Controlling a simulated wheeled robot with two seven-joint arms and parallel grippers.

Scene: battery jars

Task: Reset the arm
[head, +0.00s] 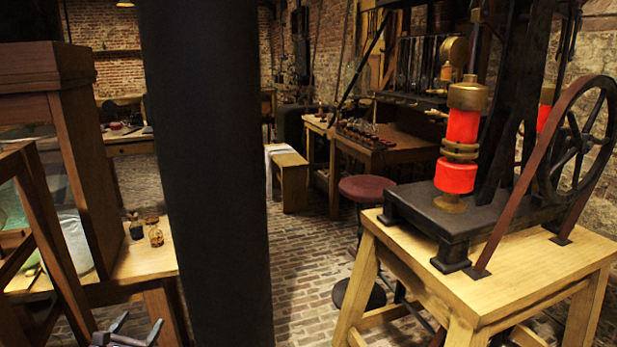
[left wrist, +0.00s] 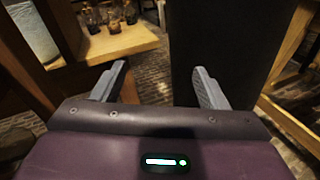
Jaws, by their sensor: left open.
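My left gripper (head: 137,330) shows at the bottom left of the head view, low in front of the wooden bench. In the left wrist view its two grey fingers (left wrist: 157,86) stand wide apart with nothing between them. The fingers point toward the floor gap between the bench and a dark pillar. My right gripper is not in view. Two small jars, one dark (head: 136,229) and one amber (head: 155,235), stand on the left bench; several small jars (left wrist: 113,22) also show in the left wrist view.
A thick dark pillar (head: 205,170) stands close, right of the left bench (head: 145,262). A wooden-framed cabinet (head: 90,170) is at left. At right a light wooden table (head: 500,270) bears a machine with a large wheel (head: 583,140). Brick floor (head: 305,270) is open between, with a red stool (head: 367,188).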

